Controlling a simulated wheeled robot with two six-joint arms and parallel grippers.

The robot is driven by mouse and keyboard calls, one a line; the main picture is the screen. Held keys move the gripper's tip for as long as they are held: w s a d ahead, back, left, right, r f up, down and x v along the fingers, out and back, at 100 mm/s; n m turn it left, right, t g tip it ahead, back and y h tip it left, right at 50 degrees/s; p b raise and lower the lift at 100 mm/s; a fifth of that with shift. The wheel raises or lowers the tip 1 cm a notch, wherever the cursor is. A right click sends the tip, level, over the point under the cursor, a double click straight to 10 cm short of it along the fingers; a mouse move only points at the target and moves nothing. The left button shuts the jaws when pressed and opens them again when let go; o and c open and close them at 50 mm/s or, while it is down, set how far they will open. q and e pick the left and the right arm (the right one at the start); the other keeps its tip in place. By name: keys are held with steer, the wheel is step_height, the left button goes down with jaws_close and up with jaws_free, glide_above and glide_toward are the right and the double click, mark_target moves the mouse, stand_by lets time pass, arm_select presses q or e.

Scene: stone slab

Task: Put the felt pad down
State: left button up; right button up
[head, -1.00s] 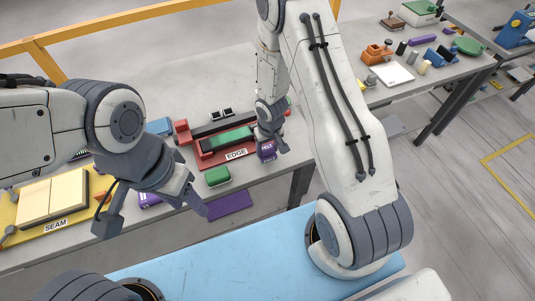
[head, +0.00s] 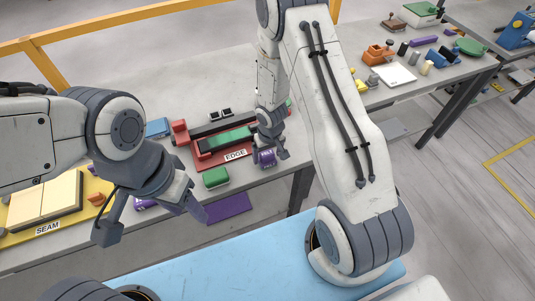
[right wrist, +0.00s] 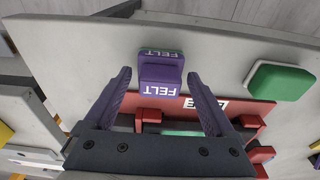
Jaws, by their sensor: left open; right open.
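The felt pad (head: 267,158) is a small purple block with white FELT lettering. It sits at the bench's front edge, just right of the EDGE label. My right gripper (head: 271,143) is directly above it. In the right wrist view the felt pad (right wrist: 160,75) lies between the spread purple fingertips of my right gripper (right wrist: 159,80), with gaps on both sides. The jaws are open, and the contact under the pad is hard to see. My left gripper (head: 150,218) is open and empty at the left, in front of the bench.
The red EDGE fixture (head: 221,165) is beside the pad, and a green block (head: 216,177) lies left of it. The yellow SEAM board (head: 75,221) is at the left. A purple panel (head: 229,207) shows at the bench's front edge. A second bench stands at the upper right.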

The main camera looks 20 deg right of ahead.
steer(key=shift+r, duration=0.1)
step_height(320, 180, up, 12)
steer(key=s+p, duration=0.1)
steer(key=p, duration=0.9)
step_height(320, 180, up, 10)
steer(key=f+n, duration=0.1)
steer(key=n, duration=0.1)
glide_above(269, 163)
steer(key=s+a, duration=0.2)
steer(key=a, duration=0.3)
steer(key=s+a+r+n, duration=0.2)
steer(key=s+a+r, duration=0.2)
steer(key=s+r, duration=0.4)
steer(key=s+a+r+n+g+y, duration=0.1)
steer(key=s+a+r+n, duration=0.2)
steer(key=s+a+r, duration=0.2)
steer(key=s+r, duration=0.3)
steer(key=s, duration=0.4)
steer(key=shift+r, duration=0.25)
